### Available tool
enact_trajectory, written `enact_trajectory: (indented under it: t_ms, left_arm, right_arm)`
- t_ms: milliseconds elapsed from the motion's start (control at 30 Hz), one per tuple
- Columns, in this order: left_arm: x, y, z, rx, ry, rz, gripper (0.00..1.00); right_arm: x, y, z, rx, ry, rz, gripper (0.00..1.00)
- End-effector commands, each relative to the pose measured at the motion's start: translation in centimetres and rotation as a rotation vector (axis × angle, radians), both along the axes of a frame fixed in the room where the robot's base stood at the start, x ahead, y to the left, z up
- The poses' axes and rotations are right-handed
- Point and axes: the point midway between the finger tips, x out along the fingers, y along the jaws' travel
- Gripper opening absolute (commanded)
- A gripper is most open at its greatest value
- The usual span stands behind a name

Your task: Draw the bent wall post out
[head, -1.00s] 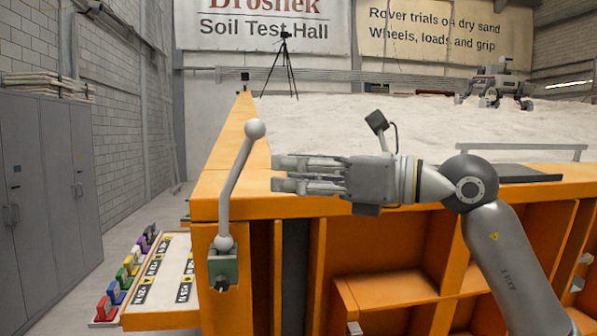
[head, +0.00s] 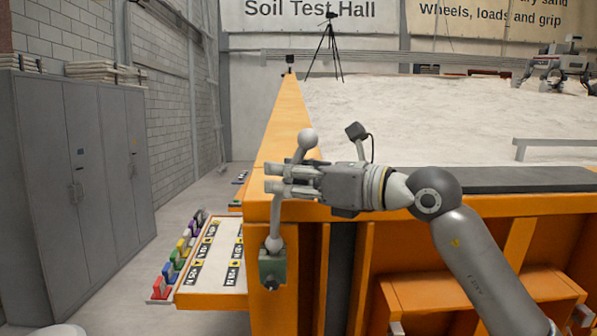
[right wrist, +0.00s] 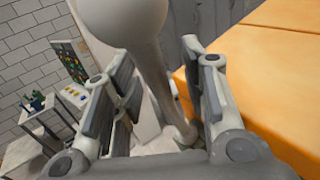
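The bent wall post (head: 276,218) is a pale grey rod with a ball on top. Its foot sits in a small green block (head: 272,266) on the front of the orange sandbed wall (head: 262,210), near the left corner. My right gripper (head: 268,178) is at the rod's middle, below the ball, and hides part of it. In the right wrist view the post (right wrist: 152,70) runs between the two fingers of the right gripper (right wrist: 160,72), with visible gaps on both sides; the fingers are open. My left gripper is not in view.
A side shelf (head: 215,296) with labels and several coloured tabs sticks out left of the wall. Grey cabinets (head: 100,170) stand further left. Sand (head: 420,120) fills the bed behind, with a tripod (head: 325,50) beyond.

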Motion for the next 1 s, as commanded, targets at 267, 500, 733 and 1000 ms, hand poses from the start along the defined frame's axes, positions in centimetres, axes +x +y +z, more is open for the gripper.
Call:
enact_trajectory:
  t_ms: [267, 500, 733, 1000]
  left_arm:
    - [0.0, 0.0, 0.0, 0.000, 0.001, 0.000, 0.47]
    - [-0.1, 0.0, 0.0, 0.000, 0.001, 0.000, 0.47]
    - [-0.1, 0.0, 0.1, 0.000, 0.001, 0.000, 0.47]
    - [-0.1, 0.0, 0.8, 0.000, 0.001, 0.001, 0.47]
  right_arm:
    - [0.0, 0.0, 0.0, 0.000, 0.000, 0.001, 0.28]
    - [0.0, 0.0, 0.0, 0.000, 0.000, 0.001, 0.00]
    - [-0.1, 0.0, 0.2, 0.001, -0.002, 0.001, 0.00]
    - [-0.3, 0.0, 1.5, 0.001, -0.003, 0.001, 0.00]
